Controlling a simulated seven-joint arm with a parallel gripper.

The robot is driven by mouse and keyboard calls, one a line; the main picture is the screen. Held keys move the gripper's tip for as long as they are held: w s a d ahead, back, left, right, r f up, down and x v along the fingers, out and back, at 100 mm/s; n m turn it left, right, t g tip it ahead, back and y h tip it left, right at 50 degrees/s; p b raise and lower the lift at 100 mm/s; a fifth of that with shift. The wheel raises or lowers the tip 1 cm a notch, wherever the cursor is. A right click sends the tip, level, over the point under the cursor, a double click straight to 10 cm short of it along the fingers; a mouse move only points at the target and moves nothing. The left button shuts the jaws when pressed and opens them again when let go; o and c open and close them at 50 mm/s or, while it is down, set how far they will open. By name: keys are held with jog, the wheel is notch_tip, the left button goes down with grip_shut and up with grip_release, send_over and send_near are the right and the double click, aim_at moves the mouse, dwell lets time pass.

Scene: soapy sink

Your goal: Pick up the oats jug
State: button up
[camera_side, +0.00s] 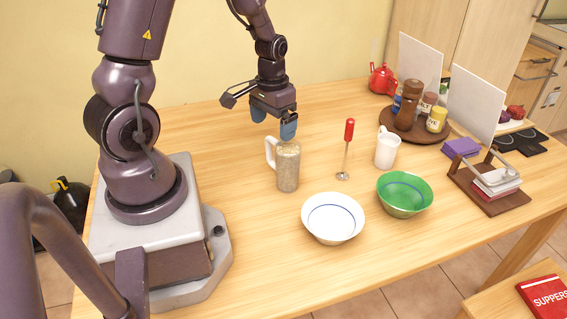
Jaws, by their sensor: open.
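The oats jug (288,168) is a clear jug filled with beige oats. It stands upright on the wooden table, with its pale handle (269,154) on the left side. My gripper (273,124) is above and slightly behind the jug in the picture, pointing down. Its blue fingers are apart with nothing between them. The right finger appears just above the jug's rim; I cannot tell the exact gap between them.
A red-handled whisk or frother (348,146) stands right of the jug, near a white pitcher (387,149). A white bowl (333,219) and a green bowl (404,195) sit in front. A round tray (411,134) holds condiments behind. Table left of the jug is clear.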

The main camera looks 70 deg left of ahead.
aim_at(273, 138)
jog(key=shift+f, duration=3.55)
jog(key=c, duration=1.2)
